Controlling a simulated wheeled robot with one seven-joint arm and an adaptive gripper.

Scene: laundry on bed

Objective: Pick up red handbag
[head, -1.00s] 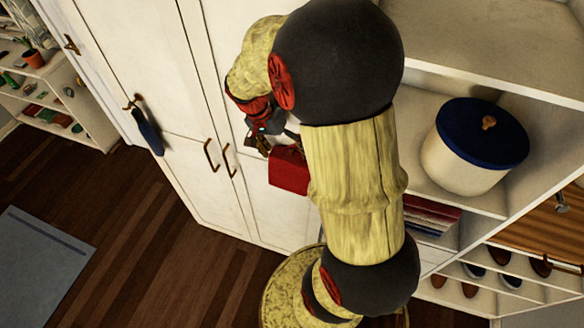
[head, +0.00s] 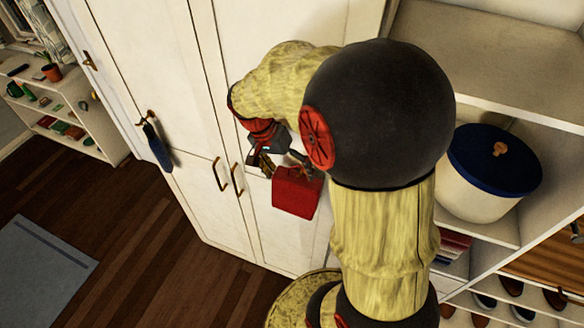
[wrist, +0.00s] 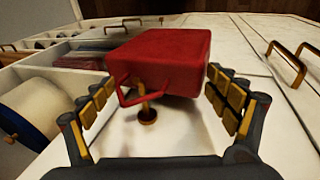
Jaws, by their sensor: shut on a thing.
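The red handbag (head: 297,192) is a boxy bag against the white wardrobe front, right of the brass door handles. It also shows in the wrist view (wrist: 170,62), with its thin red handle close to a brass peg (wrist: 147,113). The handle appears to be around the peg, though I cannot tell for sure. My gripper (head: 280,165) is at the top of the bag. The exact contact is hard to see.
Wardrobe handles (head: 219,174) are left of the bag, and a blue item (head: 157,147) hangs farther left. Open shelves on the right hold a cream pot with a blue lid (head: 495,172) and shoes below. The wooden floor (head: 140,240) is clear around a grey rug (head: 40,262).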

